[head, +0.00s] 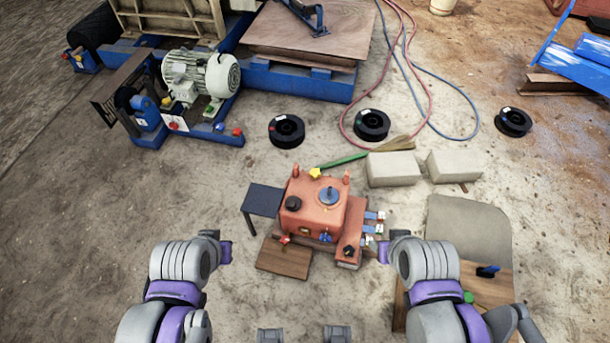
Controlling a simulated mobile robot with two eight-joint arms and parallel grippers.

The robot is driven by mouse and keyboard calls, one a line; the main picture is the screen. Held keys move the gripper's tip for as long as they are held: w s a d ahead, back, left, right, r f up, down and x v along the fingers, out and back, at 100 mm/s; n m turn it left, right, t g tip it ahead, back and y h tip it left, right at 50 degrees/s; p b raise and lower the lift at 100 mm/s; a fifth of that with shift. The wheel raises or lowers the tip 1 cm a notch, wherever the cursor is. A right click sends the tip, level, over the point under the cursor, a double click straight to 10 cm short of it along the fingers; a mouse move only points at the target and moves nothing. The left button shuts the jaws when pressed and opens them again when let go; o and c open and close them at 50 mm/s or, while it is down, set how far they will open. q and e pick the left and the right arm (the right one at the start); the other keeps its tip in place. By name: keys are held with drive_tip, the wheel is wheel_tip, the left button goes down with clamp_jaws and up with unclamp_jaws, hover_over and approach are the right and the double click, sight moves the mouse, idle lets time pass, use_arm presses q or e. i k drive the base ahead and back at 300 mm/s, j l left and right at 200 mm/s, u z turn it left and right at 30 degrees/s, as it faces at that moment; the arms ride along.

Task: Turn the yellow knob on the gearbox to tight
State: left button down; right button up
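The orange-red gearbox (325,221) stands on the ground in the middle of the head view. A small yellow knob (315,172) sits at its back edge, close to a green rod; its marking is too small to read. A black knob (293,203) and a blue round cap (329,195) are on its top. My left gripper (223,248) is left of the gearbox, apart from it. My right gripper (386,246) is right of it, close to its small side block. Neither is at the yellow knob. Whether their fingers are open is too small to tell.
A dark small table (263,200) stands left of the gearbox and a wooden board (284,258) lies in front. Concrete blocks (393,169) lie behind right. A wooden table (485,283) is at right front. Black reels (286,131) and a motor (201,75) are farther back.

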sight(315, 173)
drive_tip(key=k+j, duration=0.1)
drive_tip(key=j, duration=0.45)
drive_tip(key=j+z, duration=0.15)
drive_tip(key=j, duration=0.4)
drive_tip(key=j+z, duration=0.15)
drive_tip(key=j, duration=0.9)
drive_tip(key=i+j+z, duration=0.15)
drive_tip(key=i+j, duration=0.25)
drive_tip(key=i+j+z, duration=0.1)
drive_tip(key=i+j, duration=0.25)
drive_tip(key=j, duration=0.25)
drive_tip(key=i+j+z, duration=0.1)
drive_tip(key=i, duration=0.45)
drive_tip(key=j, duration=0.1)
